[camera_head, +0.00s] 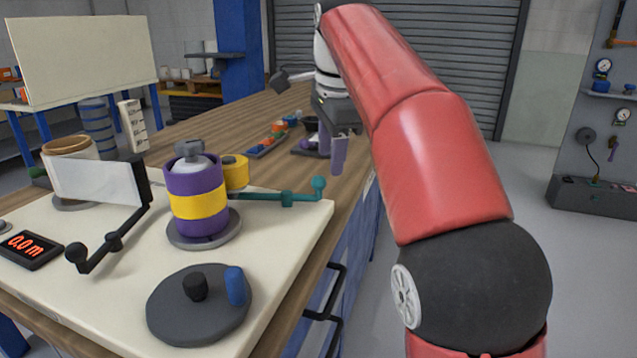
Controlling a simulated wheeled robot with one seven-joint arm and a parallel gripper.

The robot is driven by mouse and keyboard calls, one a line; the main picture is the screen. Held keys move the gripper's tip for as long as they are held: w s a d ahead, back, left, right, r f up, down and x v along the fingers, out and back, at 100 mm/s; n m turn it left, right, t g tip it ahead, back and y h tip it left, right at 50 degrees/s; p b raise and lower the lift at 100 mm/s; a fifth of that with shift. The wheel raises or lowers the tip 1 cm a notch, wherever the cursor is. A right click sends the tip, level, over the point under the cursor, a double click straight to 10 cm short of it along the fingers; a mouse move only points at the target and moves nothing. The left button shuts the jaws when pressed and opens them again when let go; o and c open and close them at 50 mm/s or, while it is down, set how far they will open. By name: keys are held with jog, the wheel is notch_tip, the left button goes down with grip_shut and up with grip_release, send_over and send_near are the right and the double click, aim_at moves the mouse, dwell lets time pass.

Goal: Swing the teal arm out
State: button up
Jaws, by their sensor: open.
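The teal arm (285,196) sticks out to the right from behind the purple and yellow roller (197,200). It ends in a round teal knob (318,184) near the right edge of the cream board (100,310). My gripper (331,158) points down, with purple fingers apart and nothing between them. In the picture it is just above and slightly right of the knob, apart from it. How far behind the knob it is, I cannot tell.
A yellow roll (235,171) stands behind the purple roller. A black crank arm (113,241), a digital display (29,249) and a grey disc (199,305) with black and blue pegs are on the board. Small coloured parts (273,137) lie farther back on the wooden bench (220,122).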

aim_at(319, 177)
jog(key=shift+w+a+r+m, duration=0.1)
jog(key=shift+w+a+m, duration=0.1)
jog(key=shift+a, duration=0.25)
jog(key=shift+w+a+m, duration=0.15)
jog(key=shift+a+m, duration=0.05)
jog(key=shift+a, duration=0.2)
jog(key=shift+x, duration=3.8)
grip_shut()
